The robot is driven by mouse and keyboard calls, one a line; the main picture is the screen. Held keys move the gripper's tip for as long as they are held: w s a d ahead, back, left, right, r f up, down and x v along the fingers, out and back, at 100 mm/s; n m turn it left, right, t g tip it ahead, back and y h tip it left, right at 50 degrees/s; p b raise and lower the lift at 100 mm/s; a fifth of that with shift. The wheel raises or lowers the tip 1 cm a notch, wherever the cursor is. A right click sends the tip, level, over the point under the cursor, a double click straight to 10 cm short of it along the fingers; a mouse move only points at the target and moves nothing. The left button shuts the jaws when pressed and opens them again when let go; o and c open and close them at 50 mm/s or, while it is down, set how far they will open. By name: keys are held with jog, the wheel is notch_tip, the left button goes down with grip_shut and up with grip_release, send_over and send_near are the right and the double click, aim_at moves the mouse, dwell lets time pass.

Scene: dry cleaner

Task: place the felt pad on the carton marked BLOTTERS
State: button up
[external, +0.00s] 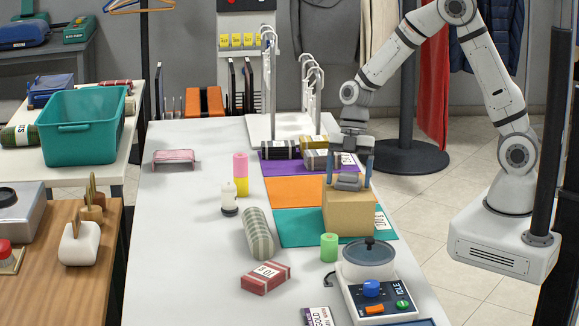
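A tan carton (350,215) stands on the teal mat at the right side of the long white table. A small grey piece (348,182), which looks like the felt pad, rests on top of the carton. My gripper (349,182) points down over the carton, with one blue-grey finger on each side of the grey piece. The fingers look spread wider than the piece, with a slight gap.
Purple, orange (290,191) and teal (293,228) mats lie in a row. A green cylinder (329,247) and a control device (372,290) stand close in front of the carton. A white rack (290,128) stands behind. The table's left side is mostly clear.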

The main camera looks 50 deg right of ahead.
jog(key=shift+r+p, duration=0.25)
jog(key=shift+p, duration=0.1)
jog(key=b+v, duration=0.1)
jog(key=v, duration=1.1)
jog(key=s+d+r+m+t+h, duration=0.3)
jog(key=s+d+m, duration=1.3)
jog(key=m, duration=0.6)
jog(key=shift+s+d+m+t+h, duration=0.35)
jog(key=shift+d+t+h, duration=0.15)
jog(key=shift+d+t, duration=0.25)
